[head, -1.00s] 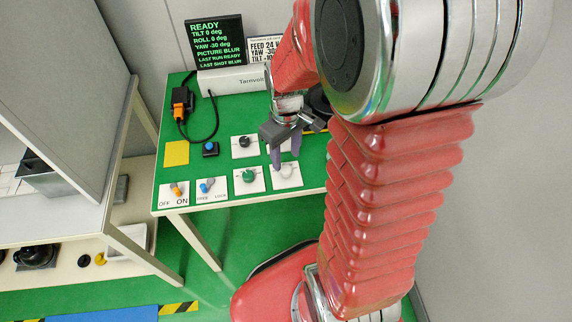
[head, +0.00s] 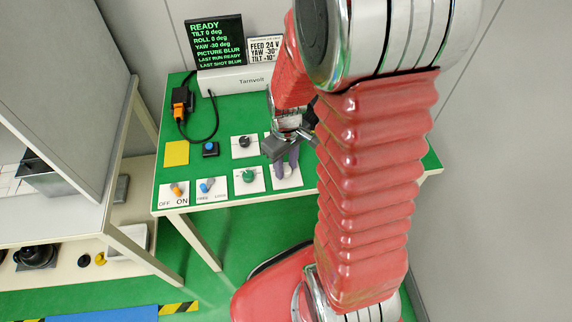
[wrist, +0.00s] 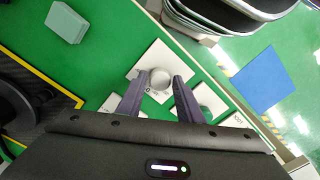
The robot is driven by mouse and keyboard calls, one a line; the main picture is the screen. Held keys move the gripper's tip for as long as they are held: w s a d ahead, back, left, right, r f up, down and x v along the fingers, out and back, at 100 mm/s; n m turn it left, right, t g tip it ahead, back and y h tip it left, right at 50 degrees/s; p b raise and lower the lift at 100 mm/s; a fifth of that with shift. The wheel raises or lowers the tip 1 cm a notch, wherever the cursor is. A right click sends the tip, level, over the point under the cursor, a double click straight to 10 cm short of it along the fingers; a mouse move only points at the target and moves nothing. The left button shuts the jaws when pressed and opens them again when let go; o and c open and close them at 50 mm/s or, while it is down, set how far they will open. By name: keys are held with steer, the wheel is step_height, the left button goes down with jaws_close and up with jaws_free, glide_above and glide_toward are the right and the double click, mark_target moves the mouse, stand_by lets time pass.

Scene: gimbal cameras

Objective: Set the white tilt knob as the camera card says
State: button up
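The white tilt knob (wrist: 160,78) sits on a white plate (wrist: 149,58) in the wrist view. My gripper (wrist: 159,80) is open, with one finger on each side of the knob and gaps visible. In the head view my gripper (head: 286,169) is over the same plate, and its fingers mostly hide the knob. The camera card (head: 263,50) stands at the back, partly covered by my arm; it shows FEED 24 V, YAW -30 and TILT -10. The screen (head: 216,42) reads READY, TILT 0 deg, ROLL 0 deg, YAW -30 deg, PICTURE BLUR.
Beside the white knob are a green knob (head: 248,176) and a black knob (head: 244,142). Further left are a blue switch (head: 207,186), an orange switch (head: 177,189), a blue button (head: 210,147) and a yellow square (head: 177,153). A cabled orange plug (head: 181,106) lies behind.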

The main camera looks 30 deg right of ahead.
steer(key=c, duration=0.7)
steer(key=shift+m, duration=3)
steer(key=o, duration=1.1)
steer(key=shift+c, duration=0.2)
steer(key=shift+r, duration=0.15)
